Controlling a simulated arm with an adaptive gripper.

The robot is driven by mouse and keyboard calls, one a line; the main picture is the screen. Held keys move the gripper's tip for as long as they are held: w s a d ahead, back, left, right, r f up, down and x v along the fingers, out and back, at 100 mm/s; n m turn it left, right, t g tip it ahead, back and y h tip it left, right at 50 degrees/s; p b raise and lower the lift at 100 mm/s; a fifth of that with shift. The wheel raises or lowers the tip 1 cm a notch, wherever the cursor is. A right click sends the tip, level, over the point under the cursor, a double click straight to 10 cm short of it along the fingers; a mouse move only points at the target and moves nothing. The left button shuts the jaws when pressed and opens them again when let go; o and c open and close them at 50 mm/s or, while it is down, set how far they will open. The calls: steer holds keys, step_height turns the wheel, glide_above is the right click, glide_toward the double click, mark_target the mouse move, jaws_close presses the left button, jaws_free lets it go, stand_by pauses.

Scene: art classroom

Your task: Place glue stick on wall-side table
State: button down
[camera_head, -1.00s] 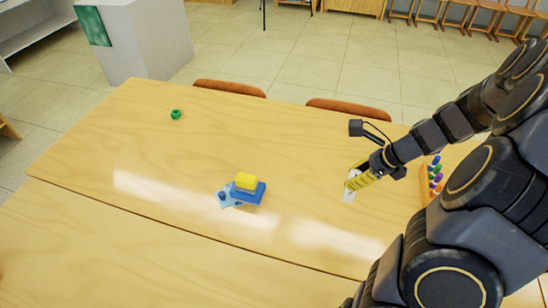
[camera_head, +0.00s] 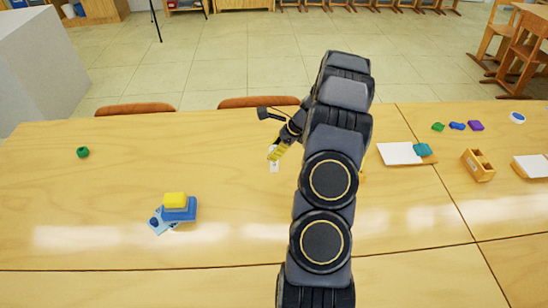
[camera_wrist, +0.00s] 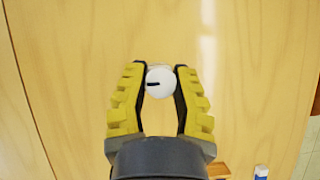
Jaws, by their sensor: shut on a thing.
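My gripper (camera_head: 276,155) has yellow fingers and is low over the long wooden table (camera_head: 235,225), right of its stacked blocks. The white glue stick (camera_head: 274,166) is held at its fingertips, just above or at the tabletop; I cannot tell which. In the wrist view the glue stick (camera_wrist: 160,81) shows its round white end with a dark mark, between the two fingers of my gripper (camera_wrist: 160,78). My arm hides part of the table. Which table is the wall-side one is not clear.
A yellow block (camera_head: 175,199) sits on a blue block (camera_head: 179,213). A green object (camera_head: 83,152) lies at left. White paper (camera_head: 400,153), a wooden holder (camera_head: 478,165) and small colored pieces lie at right. Chairs (camera_head: 135,109) line the far edge.

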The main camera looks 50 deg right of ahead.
steer(key=shift+w+d+f, duration=0.35)
steer(key=shift+d+f, duration=0.05)
steer(key=shift+f, duration=1.85)
steer(key=shift+f, duration=0.1)
steer(key=c, duration=1)
jaws_free()
steer(key=shift+o, duration=0.2)
